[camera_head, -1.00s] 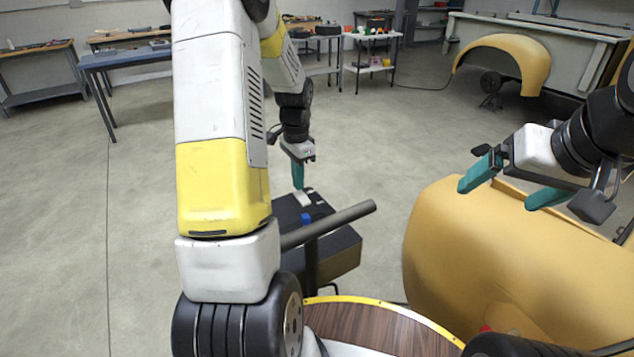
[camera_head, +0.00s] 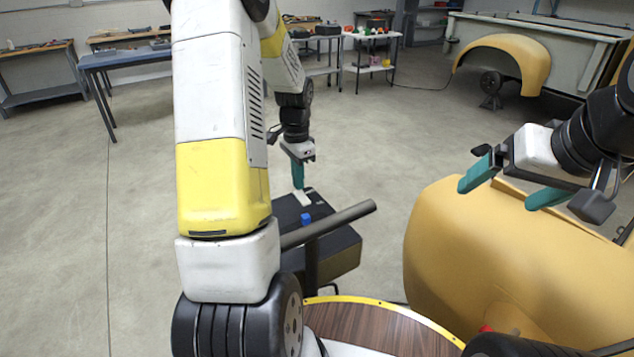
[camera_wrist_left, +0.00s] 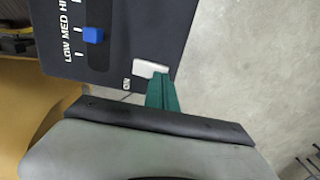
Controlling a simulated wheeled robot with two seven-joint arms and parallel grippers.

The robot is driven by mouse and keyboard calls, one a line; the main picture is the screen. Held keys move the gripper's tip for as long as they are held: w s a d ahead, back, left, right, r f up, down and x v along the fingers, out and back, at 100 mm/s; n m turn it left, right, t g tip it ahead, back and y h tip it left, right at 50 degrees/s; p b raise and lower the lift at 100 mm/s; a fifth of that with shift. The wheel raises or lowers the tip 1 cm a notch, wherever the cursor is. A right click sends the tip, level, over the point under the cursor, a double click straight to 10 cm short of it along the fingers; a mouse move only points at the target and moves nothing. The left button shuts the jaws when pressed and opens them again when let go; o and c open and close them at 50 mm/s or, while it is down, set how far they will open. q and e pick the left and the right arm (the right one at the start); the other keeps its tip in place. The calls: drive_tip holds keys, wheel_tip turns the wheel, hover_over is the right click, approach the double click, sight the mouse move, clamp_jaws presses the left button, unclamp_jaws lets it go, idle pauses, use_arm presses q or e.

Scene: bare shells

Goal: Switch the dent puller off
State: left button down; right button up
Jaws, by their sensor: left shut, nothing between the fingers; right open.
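The dent puller is a dark box (camera_head: 338,254) standing low in front of me, partly hidden by my left arm and a grey bar. Its panel (camera_wrist_left: 118,30) shows a blue slider (camera_wrist_left: 94,35) beside the LOW MED HI marks. A white switch (camera_wrist_left: 150,69) sits by the word ON; it also shows in the head view (camera_head: 303,198). My left gripper (camera_head: 298,187) is shut and empty, pointing down, with its green fingertips (camera_wrist_left: 161,82) at the switch, touching or very close. My right gripper (camera_head: 505,190) is open and empty above the yellow panel.
A yellow body panel (camera_head: 500,260) stands at the right, below my right gripper. A grey bar (camera_head: 345,218) crosses above the box. Workbenches (camera_head: 125,60) and a white cart (camera_head: 372,55) stand far back. The floor to the left is clear.

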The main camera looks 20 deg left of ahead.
use_arm(q)
drive_tip(key=shift+f, duration=0.95)
idle(1.0)
drive_tip(key=shift+r, duration=3.55)
wheel_tip(320, 180, up, 8)
drive_tip(key=n+t, duration=0.2)
hover_over(299, 192)
drive_tip(key=s+d, duration=0.4)
drive_tip(key=s, duration=0.1)
drive_tip(key=s+d+r+n+t+h, duration=0.1)
drive_tip(key=s+d+r+n+t, duration=0.1)
drive_tip(key=s, duration=0.6)
drive_tip(key=s+d+r+n+t+h, duration=0.1)
drive_tip(key=s+d+r+n+t, duration=0.1)
drive_tip(key=s+d+r, duration=0.4)
drive_tip(key=s+n, duration=0.1)
drive_tip(key=s, duration=0.2)
drive_tip(key=shift+d+n, duration=0.15)
drive_tip(key=shift+n, duration=0.25)
drive_tip(key=shift+s+r, duration=0.1)
